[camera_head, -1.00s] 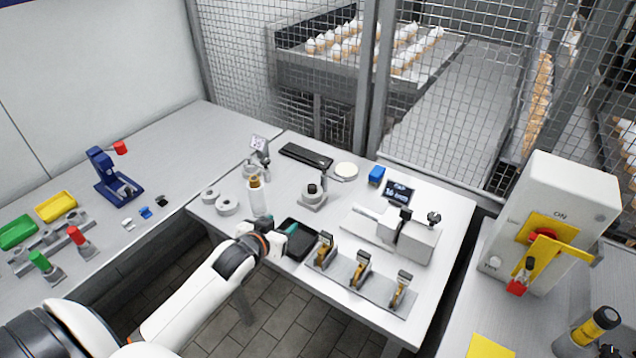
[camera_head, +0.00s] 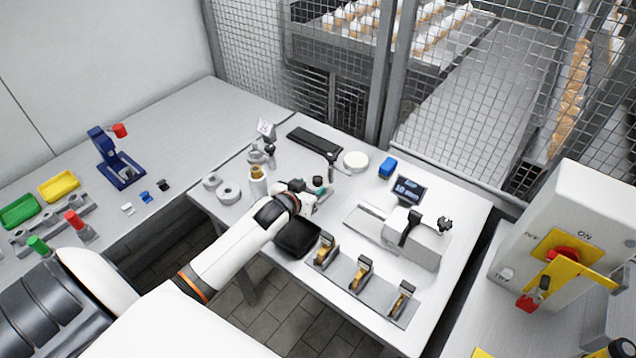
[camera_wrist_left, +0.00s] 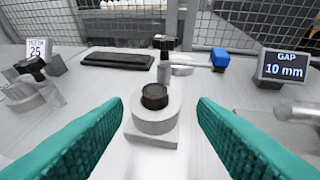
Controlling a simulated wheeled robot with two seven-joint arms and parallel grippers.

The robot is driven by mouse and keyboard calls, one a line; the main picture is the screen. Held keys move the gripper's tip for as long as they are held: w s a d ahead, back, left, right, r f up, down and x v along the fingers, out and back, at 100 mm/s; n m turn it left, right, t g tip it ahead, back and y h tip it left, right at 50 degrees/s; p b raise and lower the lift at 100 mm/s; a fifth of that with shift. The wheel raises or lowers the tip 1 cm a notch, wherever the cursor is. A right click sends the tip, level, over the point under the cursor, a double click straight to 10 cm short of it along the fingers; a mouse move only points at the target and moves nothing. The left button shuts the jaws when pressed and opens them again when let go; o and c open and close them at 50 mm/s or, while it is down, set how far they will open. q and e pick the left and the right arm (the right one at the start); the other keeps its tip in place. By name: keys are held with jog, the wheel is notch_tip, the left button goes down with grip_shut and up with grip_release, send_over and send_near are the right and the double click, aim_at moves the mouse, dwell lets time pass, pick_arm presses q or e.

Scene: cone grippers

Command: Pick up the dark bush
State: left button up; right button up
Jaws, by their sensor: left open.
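The dark bush (camera_wrist_left: 154,96) is a short dark brown-black ring seated on a round grey holder (camera_wrist_left: 155,118) with a square base. In the head view the bush (camera_head: 318,181) shows just beyond my left gripper (camera_head: 313,194), partly screened by it. In the left wrist view the two teal fingers of my left gripper (camera_wrist_left: 159,110) stand wide apart, one on each side of the holder, with nothing between the pads. The bush is centred between them, a little ahead of the tips and not touched. My right gripper is not in view.
Grey rings (camera_head: 229,193) stand left.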

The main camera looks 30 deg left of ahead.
aim_at(317, 179)
pick_arm(q)
jog(key=shift+a+p+x, duration=0.15)
jog(key=shift+p+x, duration=0.15)
jog(key=shift+x, duration=1)
jog(key=shift+a+p+x, duration=0.1)
jog(key=shift+p+x, duration=0.15)
jog(key=shift+x, duration=1)
jog(key=shift+r, duration=0.1)
jog(key=shift+s, duration=0.1)
jog(key=shift+c, duration=0.3)
jog(key=c, duration=1)
